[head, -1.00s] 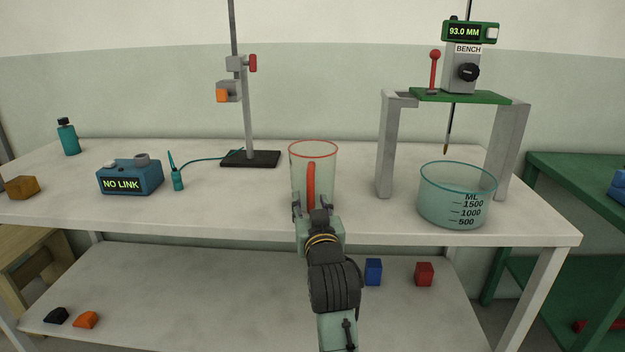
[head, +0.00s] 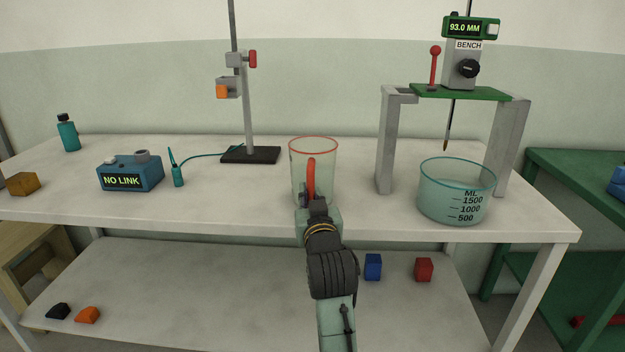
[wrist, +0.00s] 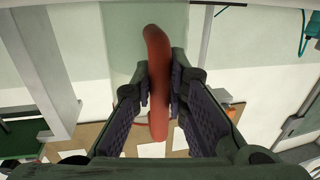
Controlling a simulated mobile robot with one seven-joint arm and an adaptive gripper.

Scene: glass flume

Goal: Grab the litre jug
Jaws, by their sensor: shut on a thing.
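The litre jug (head: 326,165) is a clear vessel with a red rim and a red handle, upright at the front of the white bench in the head view. My gripper (head: 311,193) is at its near side, at the handle. In the wrist view the red handle (wrist: 158,75) runs between the two dark fingers, and my gripper (wrist: 160,92) is shut on it. The jug's lower part is partly hidden behind my gripper in the head view, so I cannot tell whether its base touches the bench.
A glass basin (head: 456,200) with ML marks stands to the right, beside a grey and green gauge stand (head: 385,150). A clamp stand (head: 250,155) is behind left, with a blue NO LINK box (head: 130,176) farther left. The bench (head: 230,205) is clear left of the jug.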

